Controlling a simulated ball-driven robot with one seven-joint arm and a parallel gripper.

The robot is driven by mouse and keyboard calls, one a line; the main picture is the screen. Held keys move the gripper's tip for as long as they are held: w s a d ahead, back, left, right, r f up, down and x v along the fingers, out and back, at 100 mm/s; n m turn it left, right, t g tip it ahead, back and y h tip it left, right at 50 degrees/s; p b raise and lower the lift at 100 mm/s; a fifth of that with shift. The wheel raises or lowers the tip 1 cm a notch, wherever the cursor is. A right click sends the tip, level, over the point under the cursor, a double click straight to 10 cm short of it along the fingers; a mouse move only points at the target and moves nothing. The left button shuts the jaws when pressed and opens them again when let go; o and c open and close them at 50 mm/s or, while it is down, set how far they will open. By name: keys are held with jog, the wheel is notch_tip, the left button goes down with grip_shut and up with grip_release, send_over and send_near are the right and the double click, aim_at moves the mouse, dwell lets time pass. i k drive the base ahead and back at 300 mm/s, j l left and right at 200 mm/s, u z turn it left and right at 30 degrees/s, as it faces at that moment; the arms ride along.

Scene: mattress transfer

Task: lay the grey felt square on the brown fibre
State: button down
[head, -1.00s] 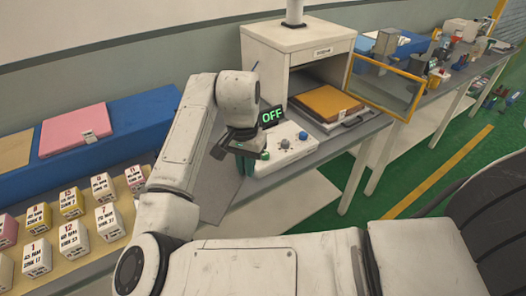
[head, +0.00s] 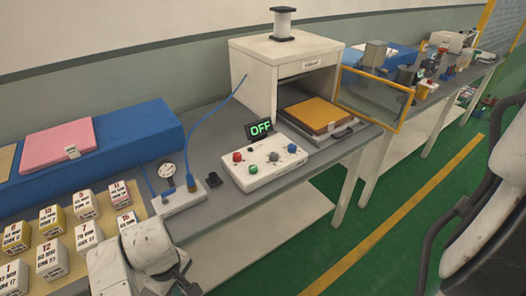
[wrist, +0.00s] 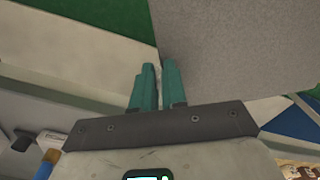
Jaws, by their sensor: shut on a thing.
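My gripper (wrist: 158,85) is shut on the edge of a flat grey sheet, which looks like the grey felt square (wrist: 235,50). The sheet spreads up and right from the teal fingers in the wrist view. In the head view my gripper (head: 186,288) is cut off at the bottom edge, and the sheet does not show. An orange-brown pad (head: 318,112) with a white tag lies on a tray in the open white cabinet. A tan-brown piece (head: 5,160) lies at the left edge on a blue block. I cannot tell which is the brown fibre.
The cabinet (head: 275,55) has its yellow-framed glass door (head: 372,95) swung open to the right. A control box (head: 264,163) and a sign reading OFF (head: 260,129) stand before it. A pink pad (head: 58,147) lies on the blue block (head: 145,130). Numbered cubes (head: 50,217) fill the lower left.

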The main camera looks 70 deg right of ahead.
aim_at(318, 113)
jog(key=k+l, duration=0.15)
jog(key=l, duration=0.15)
jog(key=k+l+z, duration=0.15)
jog(key=l, duration=0.2)
jog(key=k+l, duration=0.2)
jog(key=l, duration=0.15)
jog(key=k+l+z, duration=0.15)
jog(key=l, duration=0.15)
jog(key=k+l, duration=0.1)
jog(key=l, duration=0.25)
jog(key=z, duration=0.05)
